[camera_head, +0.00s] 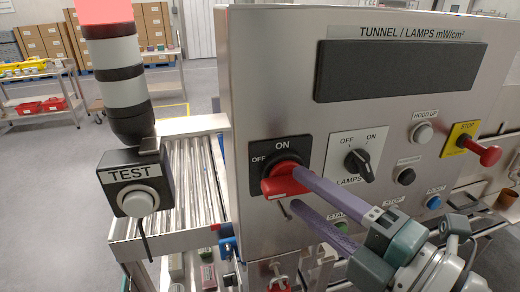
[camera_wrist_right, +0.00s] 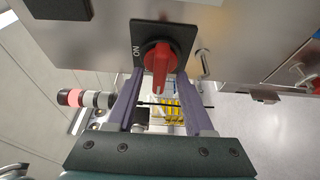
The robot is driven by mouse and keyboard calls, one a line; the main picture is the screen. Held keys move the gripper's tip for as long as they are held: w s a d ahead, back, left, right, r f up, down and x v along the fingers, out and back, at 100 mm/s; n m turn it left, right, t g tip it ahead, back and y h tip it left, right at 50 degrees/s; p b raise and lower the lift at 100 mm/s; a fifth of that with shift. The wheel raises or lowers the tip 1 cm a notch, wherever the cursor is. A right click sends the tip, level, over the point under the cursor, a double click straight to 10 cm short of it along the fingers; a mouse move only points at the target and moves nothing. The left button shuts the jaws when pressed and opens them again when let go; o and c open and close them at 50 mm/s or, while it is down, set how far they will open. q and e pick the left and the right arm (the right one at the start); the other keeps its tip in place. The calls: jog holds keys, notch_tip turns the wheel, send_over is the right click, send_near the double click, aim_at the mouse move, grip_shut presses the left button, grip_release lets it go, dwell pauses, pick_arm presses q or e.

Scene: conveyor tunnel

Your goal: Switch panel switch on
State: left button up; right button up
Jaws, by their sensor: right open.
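The panel switch is a red rotary handle (camera_head: 284,181) on a black plate marked OFF at left and ON at top, on the front of the steel panel. The handle lies roughly level, its end toward the OFF side. It also shows in the right wrist view (camera_wrist_right: 159,62). My right gripper (camera_head: 295,190) is open, its two purple fingers reaching in from the right. In the wrist view the fingers (camera_wrist_right: 160,82) stand on either side of the handle, with gaps visible. Contact cannot be told in the head view. My left gripper is not in view.
A black LAMPS knob (camera_head: 357,161) sits right of the switch. A red STOP button (camera_head: 484,152) and other buttons are farther right. A TEST box (camera_head: 138,187) and a lamp tower (camera_head: 119,75) stand left, by a roller conveyor (camera_head: 190,170). A metal latch (camera_wrist_right: 205,62) is beside the switch plate.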

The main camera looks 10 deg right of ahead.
jog(key=shift+w+a, duration=0.2)
jog(key=shift+w, duration=0.25)
grip_shut()
dwell(0.4)
